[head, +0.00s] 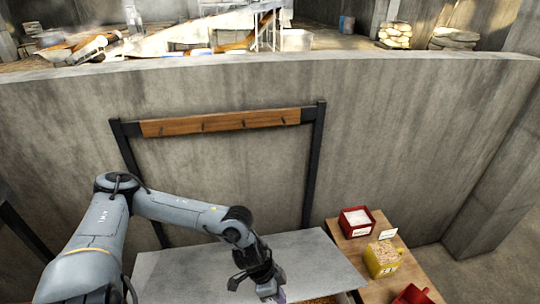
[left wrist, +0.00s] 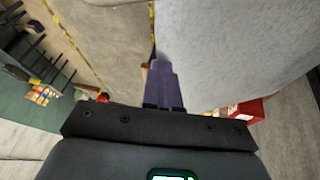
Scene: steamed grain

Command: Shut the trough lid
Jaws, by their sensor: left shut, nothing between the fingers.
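The trough lid (head: 315,258) is a flat grey panel in front of the concrete wall, low in the head view. A strip of brown grain (head: 325,299) shows below the lid's front edge at the bottom of the picture. My left gripper (head: 281,297) is at the front edge of the lid, with its purple fingers pointing down. In the left wrist view the fingers (left wrist: 163,70) are together and empty, beside a large grey surface (left wrist: 240,45) that looks like the lid. Whether they touch it I cannot tell. My right gripper is not in view.
A wooden table (head: 375,252) stands right of the trough, holding a red bin (head: 357,222), a yellow bin of grain (head: 382,260) and a red container (head: 412,295). A dark frame with a wooden rail (head: 220,122) stands against the wall behind the lid.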

